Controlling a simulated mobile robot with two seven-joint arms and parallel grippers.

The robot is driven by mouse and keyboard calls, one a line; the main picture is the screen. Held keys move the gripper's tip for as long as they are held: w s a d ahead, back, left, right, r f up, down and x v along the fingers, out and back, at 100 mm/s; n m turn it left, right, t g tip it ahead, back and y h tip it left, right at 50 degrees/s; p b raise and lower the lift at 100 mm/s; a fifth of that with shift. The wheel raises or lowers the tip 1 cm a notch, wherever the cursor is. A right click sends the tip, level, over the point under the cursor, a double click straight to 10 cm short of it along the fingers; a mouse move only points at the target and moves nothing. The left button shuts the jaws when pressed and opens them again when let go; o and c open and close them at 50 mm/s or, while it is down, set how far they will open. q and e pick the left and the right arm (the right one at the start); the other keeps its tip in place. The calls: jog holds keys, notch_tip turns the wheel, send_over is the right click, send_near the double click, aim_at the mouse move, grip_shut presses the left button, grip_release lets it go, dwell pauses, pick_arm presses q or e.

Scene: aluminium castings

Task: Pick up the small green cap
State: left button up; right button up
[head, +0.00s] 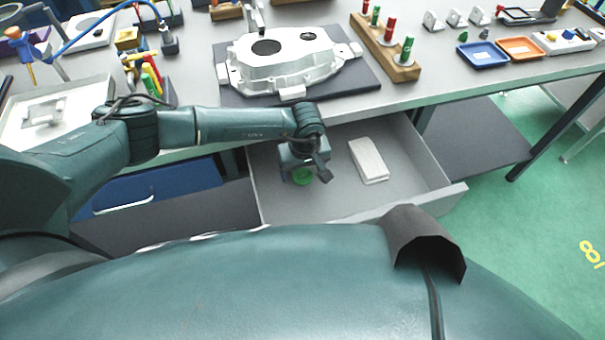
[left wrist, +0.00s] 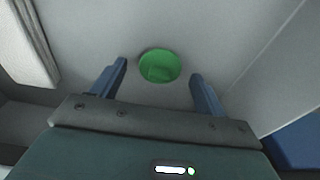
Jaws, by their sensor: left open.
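The small green cap (head: 302,176) lies in the open drawer, partly hidden by my left gripper in the head view. In the left wrist view the round green cap (left wrist: 160,66) shows whole on the grey drawer floor, just beyond and between the two fingertips. My left gripper (left wrist: 160,75) is open and empty, with one blue finger on each side of the cap's line; no contact shows. In the head view my left gripper (head: 303,177) points down into the drawer. My right gripper is not in view.
The open drawer (head: 436,162) also holds a white block (head: 368,160) to the right of the gripper. The drawer walls stand around it. Above, the bench carries a white casting (head: 285,70) on a dark mat and a wooden rack (head: 400,70) near its front edge.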

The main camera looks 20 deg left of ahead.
pick_arm(q)
jog(key=shift+f, duration=0.15)
jog(key=c, duration=1.1)
